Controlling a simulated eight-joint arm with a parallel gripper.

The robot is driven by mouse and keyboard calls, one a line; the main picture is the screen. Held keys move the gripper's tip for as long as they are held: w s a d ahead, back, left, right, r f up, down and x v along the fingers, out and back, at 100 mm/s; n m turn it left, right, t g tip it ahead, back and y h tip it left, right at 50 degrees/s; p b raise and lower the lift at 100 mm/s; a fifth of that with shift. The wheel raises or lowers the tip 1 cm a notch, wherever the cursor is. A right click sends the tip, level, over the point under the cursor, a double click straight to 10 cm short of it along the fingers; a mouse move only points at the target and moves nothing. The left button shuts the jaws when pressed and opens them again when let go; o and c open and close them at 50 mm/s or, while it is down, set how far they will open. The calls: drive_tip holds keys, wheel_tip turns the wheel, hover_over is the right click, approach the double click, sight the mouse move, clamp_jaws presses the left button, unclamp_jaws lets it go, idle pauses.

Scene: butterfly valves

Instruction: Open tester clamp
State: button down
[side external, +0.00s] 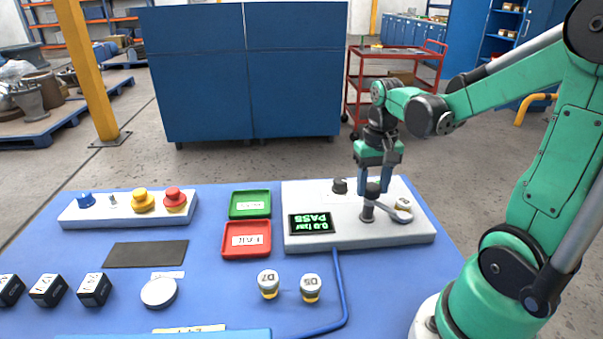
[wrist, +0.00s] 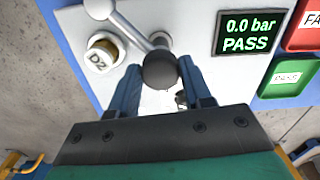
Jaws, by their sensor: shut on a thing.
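The tester (side external: 300,240) is a pale box on the blue table. Its display (side external: 311,222) reads "0.0 bar PASS", also in the wrist view (wrist: 249,33). The tester clamp has a grey post (side external: 367,212) and a metal lever (wrist: 132,27) ending in a dark round knob (wrist: 160,70). My gripper (side external: 375,188) points down over the clamp, its blue fingers (wrist: 157,78) shut on the knob from both sides. A valve with a pale labelled cap (wrist: 103,54) sits on the tester beside the lever; it shows in the side view (side external: 403,205).
A green tray (side external: 250,192) and a red tray (side external: 228,253) stand left of the tester. Two capped valves (side external: 268,284) (side external: 311,288) stand in front. A blue hose (side external: 341,290) runs from the tester. A button panel (side external: 100,211) lies at the far left.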

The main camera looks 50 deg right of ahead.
sight(371, 187)
drive_tip(key=m, duration=0.4)
drive_tip(key=shift+m, duration=1.9)
drive_tip(key=shift+c, duration=1.8)
unclamp_jaws()
drive_tip(key=shift+r, duration=2.8)
drive_tip(key=shift+a, duration=0.1)
